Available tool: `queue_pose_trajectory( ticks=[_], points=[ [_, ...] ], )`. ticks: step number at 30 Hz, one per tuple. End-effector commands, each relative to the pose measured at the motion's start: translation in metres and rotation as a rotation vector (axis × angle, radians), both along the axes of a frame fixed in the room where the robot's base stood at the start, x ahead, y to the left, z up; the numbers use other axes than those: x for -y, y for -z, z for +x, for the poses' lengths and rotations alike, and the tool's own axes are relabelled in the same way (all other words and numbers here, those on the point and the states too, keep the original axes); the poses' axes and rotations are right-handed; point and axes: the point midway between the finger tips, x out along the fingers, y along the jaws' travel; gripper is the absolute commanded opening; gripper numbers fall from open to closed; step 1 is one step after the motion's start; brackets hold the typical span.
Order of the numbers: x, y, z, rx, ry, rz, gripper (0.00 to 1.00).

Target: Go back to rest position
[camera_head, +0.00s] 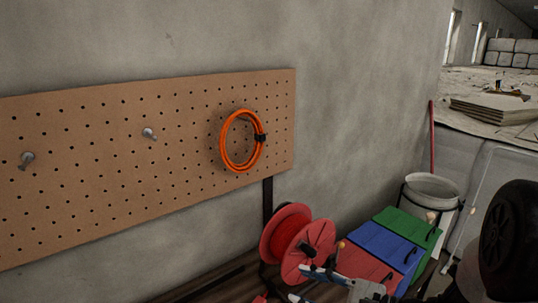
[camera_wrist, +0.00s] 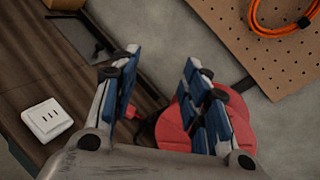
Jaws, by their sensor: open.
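My gripper (camera_head: 306,283) is at the bottom of the head view, in front of the red cable reel (camera_head: 290,238). In the wrist view my gripper (camera_wrist: 160,70) has its two blue-padded fingers spread apart with nothing between them. The red reel (camera_wrist: 240,120) shows behind the right finger, which hides part of it. An orange cable coil (camera_head: 226,143) with a black tie hangs on the brown pegboard (camera_head: 100,170), well apart from the gripper. Part of the orange coil (camera_wrist: 275,30) also shows at the top of the wrist view.
Red (camera_head: 366,265), blue (camera_head: 386,245) and green (camera_head: 408,228) boxes stand right of the reel. A white bucket (camera_head: 430,190) is behind them. Two metal pegs (camera_head: 149,134) on the pegboard are empty. A white socket box (camera_wrist: 46,120) lies on the dark wooden bench (camera_wrist: 110,40).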

Motion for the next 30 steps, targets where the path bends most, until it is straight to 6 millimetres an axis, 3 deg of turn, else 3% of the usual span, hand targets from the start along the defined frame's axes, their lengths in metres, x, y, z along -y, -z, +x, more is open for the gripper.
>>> queue_pose_trajectory(
  ticks=[1,3,6,9,13,17,21,25,30],
  points=[
    [-0.024,-0.012,-0.023,0.032,-0.119,-0.092,0.42],
    [-0.048,-0.018,-0.056,0.065,-0.271,-0.221,0.42],
    [-0.066,-0.019,-0.104,0.122,-0.467,-0.424,0.42],
    [-0.067,-0.016,-0.145,0.192,-0.639,-0.646,0.42],
    [-0.048,-0.011,-0.184,0.307,-0.82,-0.955,0.42],
    [-0.016,-0.015,-0.203,0.441,-0.945,-1.274,0.42],
    [0.017,-0.03,-0.206,0.573,-1.005,-1.561,0.42],
    [0.035,-0.043,-0.204,0.65,-1.022,-1.727,0.42],
    [0.043,-0.05,-0.203,0.681,-1.026,-1.799,0.42]
  ],
)
